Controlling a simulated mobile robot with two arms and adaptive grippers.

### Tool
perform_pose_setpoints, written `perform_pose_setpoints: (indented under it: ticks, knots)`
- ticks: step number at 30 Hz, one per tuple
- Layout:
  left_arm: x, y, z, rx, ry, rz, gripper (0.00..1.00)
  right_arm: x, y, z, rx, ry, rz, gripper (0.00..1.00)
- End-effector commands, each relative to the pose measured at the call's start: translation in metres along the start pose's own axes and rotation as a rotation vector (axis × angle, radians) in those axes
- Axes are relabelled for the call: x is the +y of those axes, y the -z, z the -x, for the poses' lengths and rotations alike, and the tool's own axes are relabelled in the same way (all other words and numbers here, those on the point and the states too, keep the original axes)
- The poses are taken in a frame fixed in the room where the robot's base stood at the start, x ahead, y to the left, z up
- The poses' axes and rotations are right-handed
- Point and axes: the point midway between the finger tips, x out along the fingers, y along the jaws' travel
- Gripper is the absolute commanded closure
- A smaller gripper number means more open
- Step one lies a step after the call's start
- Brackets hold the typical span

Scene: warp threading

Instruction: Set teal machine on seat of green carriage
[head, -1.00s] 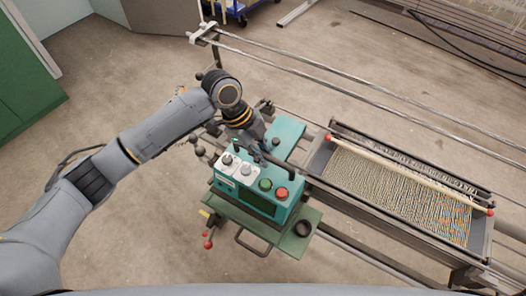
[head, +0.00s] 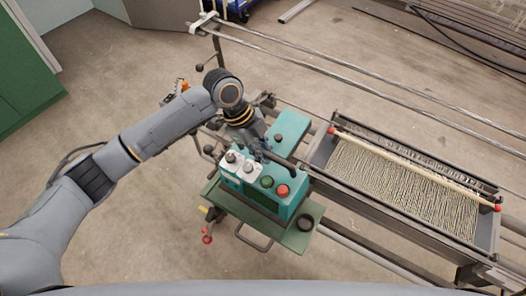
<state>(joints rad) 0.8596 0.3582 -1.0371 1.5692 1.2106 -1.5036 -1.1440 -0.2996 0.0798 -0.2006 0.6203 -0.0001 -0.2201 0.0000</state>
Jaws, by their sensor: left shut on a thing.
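The teal machine (head: 262,196) has grey knobs, a green button and a red button on its top, with a teal arm extending to the back right. It is over the green carriage (head: 297,237), whose flat plate shows in front and to the right of it. My left gripper (head: 262,155) is at the machine's back edge, shut on it; the fingertips are mostly hidden by the wrist and the machine. I cannot tell whether the machine touches the seat, because its body hides the seat. My right gripper is not in view.
A long frame with a tray of warp threads (head: 400,185) stands to the right, with a wooden bar across it. Metal rails (head: 350,66) run along the back. A dark ring (head: 305,223) lies on the carriage plate. A green cabinet (head: 28,80) stands at the far left.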

Motion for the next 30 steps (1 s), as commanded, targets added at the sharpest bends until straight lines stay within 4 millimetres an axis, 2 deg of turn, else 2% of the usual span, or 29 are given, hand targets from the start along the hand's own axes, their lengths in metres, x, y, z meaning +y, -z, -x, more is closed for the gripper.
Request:
perform_pose_setpoints:
  ticks: [30]
  knots:
    - [-0.002,0.002,-0.001,-0.074,-0.095,0.068,1.0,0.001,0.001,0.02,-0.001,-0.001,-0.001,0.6]
